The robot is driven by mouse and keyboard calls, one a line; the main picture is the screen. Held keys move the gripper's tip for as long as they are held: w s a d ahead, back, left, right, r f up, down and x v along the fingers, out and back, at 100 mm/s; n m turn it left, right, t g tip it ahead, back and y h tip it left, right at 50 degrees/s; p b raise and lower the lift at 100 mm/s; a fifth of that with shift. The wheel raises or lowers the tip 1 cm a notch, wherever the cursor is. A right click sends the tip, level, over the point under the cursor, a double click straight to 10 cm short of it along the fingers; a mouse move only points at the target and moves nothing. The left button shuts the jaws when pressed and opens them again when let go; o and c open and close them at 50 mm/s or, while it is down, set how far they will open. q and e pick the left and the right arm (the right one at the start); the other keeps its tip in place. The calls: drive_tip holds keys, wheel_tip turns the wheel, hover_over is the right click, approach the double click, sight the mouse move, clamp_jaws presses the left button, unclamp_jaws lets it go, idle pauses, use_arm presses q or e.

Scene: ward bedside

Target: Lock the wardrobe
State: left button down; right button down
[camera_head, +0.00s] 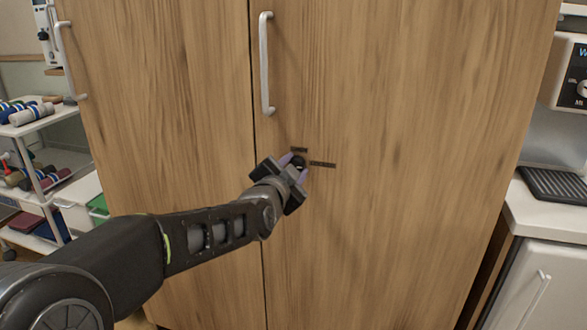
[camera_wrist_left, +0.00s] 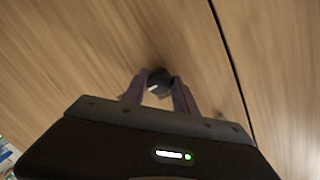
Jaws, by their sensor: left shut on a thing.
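The wooden wardrobe (camera_head: 400,90) stands in front of me with its doors closed; a vertical seam runs between them. A small dark round lock knob (camera_head: 299,160) sits on the right door, below the handle, with dark marks above it and to its right. My left gripper (camera_head: 294,168) is at the knob, its purple fingers on either side and shut on it. In the left wrist view the knob (camera_wrist_left: 159,82) shows between the fingertips, with a pale line on its face. My right gripper is in neither view.
Metal handles stand out from the right door (camera_head: 266,64) and the left door (camera_head: 70,60). A white trolley (camera_head: 40,120) with rolled items is at the left. A counter (camera_head: 545,212) with a dark tray (camera_head: 553,185) is at the right.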

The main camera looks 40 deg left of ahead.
use_arm(q)
drive_tip(key=shift+m, duration=0.4)
drive_tip(key=c, duration=1)
unclamp_jaws()
drive_tip(key=shift+o, duration=0.2)
drive_tip(key=f+v, duration=0.1)
drive_tip(key=v, duration=0.6)
drive_tip(key=shift+s+d+r, duration=0.2)
drive_tip(key=shift+s+r, duration=0.15)
drive_tip(key=shift+r, duration=0.15)
